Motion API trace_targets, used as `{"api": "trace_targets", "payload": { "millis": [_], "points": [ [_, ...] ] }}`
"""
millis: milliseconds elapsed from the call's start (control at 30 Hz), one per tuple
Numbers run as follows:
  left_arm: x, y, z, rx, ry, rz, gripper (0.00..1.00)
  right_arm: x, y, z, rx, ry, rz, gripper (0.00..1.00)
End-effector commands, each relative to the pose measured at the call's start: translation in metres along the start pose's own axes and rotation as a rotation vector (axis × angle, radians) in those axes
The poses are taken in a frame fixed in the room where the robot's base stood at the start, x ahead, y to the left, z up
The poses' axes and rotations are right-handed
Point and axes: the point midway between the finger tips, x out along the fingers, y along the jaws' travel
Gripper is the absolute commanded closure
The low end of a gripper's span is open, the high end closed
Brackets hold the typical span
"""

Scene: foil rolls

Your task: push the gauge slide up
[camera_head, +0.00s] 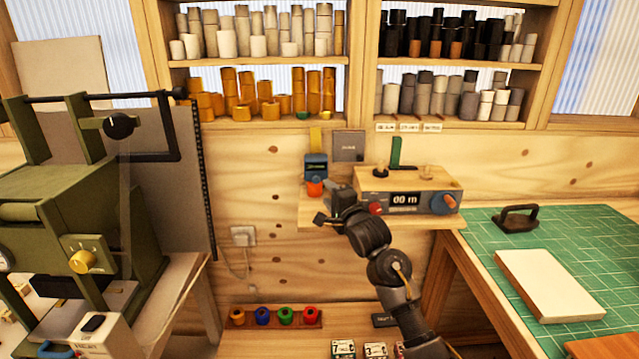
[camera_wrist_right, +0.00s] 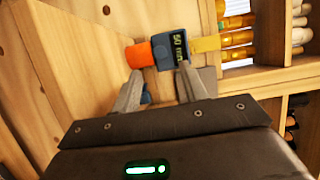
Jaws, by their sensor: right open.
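The gauge is on the wooden wall above a small shelf. Its blue slide (camera_head: 316,168) has a small display, with an orange knob (camera_head: 315,188) at its lower end and a yellow strip (camera_head: 316,139) above it. In the right wrist view the blue slide (camera_wrist_right: 171,51) lies just beyond the fingertips, with the orange knob (camera_wrist_right: 138,54) to the left and the yellow strip (camera_wrist_right: 207,44) to the right. My right gripper (camera_head: 324,217) is below the orange knob in the head view. In the wrist view my right gripper (camera_wrist_right: 160,82) is open, its fingers apart. My left gripper is not in view.
A box with a "00 m" display (camera_head: 405,202) stands on the shelf (camera_head: 312,216) right of my gripper. A grey plate (camera_head: 348,146) is on the wall beside the gauge. A green machine (camera_head: 60,235) stands left; a green cutting mat (camera_head: 580,235) lies right.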

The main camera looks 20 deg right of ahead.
Motion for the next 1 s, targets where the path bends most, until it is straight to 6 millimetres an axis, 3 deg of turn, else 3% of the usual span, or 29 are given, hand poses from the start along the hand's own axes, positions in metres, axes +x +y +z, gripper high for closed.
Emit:
{"api": "trace_targets", "payload": {
  "millis": [200, 400, 833, 1000],
  "points": [
    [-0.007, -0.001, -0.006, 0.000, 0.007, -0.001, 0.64, 0.039, -0.002, -0.002, -0.001, 0.004, 0.001, 0.57],
    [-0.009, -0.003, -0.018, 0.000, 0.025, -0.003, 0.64, 0.061, -0.001, -0.002, -0.001, 0.003, 0.001, 0.57],
    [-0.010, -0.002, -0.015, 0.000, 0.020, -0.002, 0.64, 0.070, 0.000, -0.002, -0.002, 0.003, 0.000, 0.57],
    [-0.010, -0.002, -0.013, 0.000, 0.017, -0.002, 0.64, 0.070, 0.000, -0.002, -0.002, 0.003, 0.000, 0.76]
  ]
}}
